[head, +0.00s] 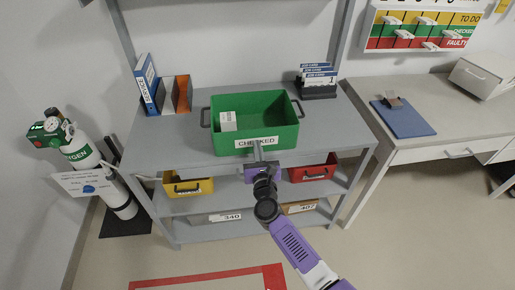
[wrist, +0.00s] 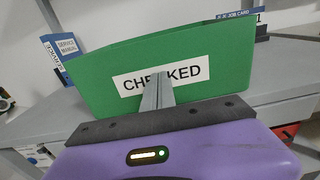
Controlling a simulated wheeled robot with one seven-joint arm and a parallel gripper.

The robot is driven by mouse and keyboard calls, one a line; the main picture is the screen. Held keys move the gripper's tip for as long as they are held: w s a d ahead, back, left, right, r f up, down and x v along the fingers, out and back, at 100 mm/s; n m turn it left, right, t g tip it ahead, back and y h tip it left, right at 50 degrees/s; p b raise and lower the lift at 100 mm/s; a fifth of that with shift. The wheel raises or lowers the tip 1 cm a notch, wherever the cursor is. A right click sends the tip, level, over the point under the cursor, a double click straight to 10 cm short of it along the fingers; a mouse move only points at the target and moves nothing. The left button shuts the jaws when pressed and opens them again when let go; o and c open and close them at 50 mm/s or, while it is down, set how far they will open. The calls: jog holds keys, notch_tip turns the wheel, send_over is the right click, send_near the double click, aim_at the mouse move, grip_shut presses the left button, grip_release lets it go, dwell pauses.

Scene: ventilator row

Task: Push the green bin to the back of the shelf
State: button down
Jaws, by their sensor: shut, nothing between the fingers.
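The green bin (head: 284,107) stands upright on the grey shelf top (head: 180,140), its front face labelled "CHECKED". It has dark side handles and a small white box (head: 228,121) inside at the left. My gripper (head: 258,148) is in front of the bin, low at its label. In the wrist view, my shut gripper (wrist: 158,92) covers the middle of the label on the green bin (wrist: 215,50). The fingers hold nothing. I cannot tell whether the fingertips touch the bin's face.
Blue and orange binders (head: 150,84) stand at the back left of the shelf top, and a dark card holder (head: 318,88) at the back right. Yellow (head: 190,187) and red (head: 312,172) bins sit below. An oxygen cylinder (head: 82,155) stands left, a desk (head: 450,125) right.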

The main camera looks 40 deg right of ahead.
aim_at(249, 104)
jog(key=b+x, duration=1.2)
jog(key=x, duration=1)
jog(key=shift+w+f, duration=0.15)
jog(key=shift+s+a, duration=0.2)
jog(key=shift+s, duration=0.1)
jog(key=v, duration=0.3)
jog(key=p+v, duration=0.1)
jog(key=shift+s+a+r, duration=0.2)
jog(key=shift+r, duration=0.15)
jog(key=shift+s+a+f+p, duration=0.15)
jog(key=shift+s+f+p, duration=0.05)
jog(key=shift+p, duration=0.15)
jog(key=p+v, duration=0.3)
jog(key=v, duration=0.5)
jog(key=shift+s, duration=0.2)
